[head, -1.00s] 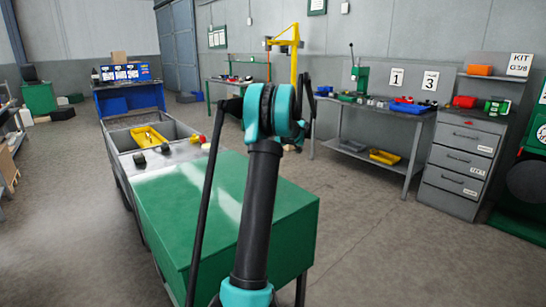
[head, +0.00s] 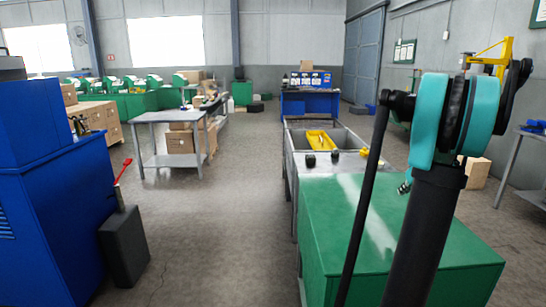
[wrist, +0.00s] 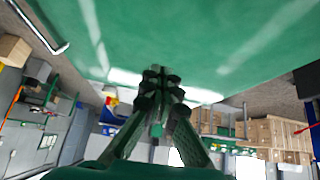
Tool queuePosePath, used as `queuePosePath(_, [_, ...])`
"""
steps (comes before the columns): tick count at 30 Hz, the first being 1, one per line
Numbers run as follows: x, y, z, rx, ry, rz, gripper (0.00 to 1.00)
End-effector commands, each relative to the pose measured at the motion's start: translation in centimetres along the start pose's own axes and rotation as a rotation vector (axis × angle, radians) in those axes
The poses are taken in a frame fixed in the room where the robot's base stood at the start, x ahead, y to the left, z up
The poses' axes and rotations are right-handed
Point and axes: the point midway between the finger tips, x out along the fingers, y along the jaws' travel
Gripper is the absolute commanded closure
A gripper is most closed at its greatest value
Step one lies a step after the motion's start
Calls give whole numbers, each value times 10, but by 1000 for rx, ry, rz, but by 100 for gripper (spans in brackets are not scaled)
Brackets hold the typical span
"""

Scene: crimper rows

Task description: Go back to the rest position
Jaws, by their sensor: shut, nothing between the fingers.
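My gripper (wrist: 158,78) shows in the wrist view with its two dark green fingers converging and the tips together. Nothing is between them. A broad green surface fills the upper part of that view, beyond the fingertips. In the head view, my teal and black arm rises at the right, in front of the green-topped box (head: 345,225). I cannot clearly make out the gripper in the head view.
A grey trough with a yellow tray (head: 320,140) adjoins the green-topped box. A blue cabinet (head: 40,200) stands near at left, a grey table (head: 172,117) behind it. A blue workbench (head: 306,103) is at the back. The floor between is open.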

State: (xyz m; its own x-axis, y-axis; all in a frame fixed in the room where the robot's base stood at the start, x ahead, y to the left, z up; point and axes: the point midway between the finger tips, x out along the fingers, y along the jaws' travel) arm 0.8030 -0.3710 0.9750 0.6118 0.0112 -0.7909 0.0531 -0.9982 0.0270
Motion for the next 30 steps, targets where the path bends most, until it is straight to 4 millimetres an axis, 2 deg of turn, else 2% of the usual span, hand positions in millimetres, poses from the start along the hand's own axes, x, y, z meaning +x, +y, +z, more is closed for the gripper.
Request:
queuePosePath(1, [-2,-40,9,-4,-22,-19,100])
queuePosePath(6, [-13,-148,55,15,-99,-49,100])
queuePosePath(9, [-22,-205,93,23,-143,-57,100])
queuePosePath(11, [-29,-234,119,29,-168,-57,100])
queuePosePath(15, [-46,-292,186,38,-221,-48,100])
queuePosePath(18, [-57,-321,234,45,-251,-36,100])
queuePosePath(22, [-66,-341,282,54,-274,-17,100])
queuePosePath(26, [-71,-349,310,59,-286,-5,100])
queuePosePath(30, [-73,-350,318,63,-289,1,100])
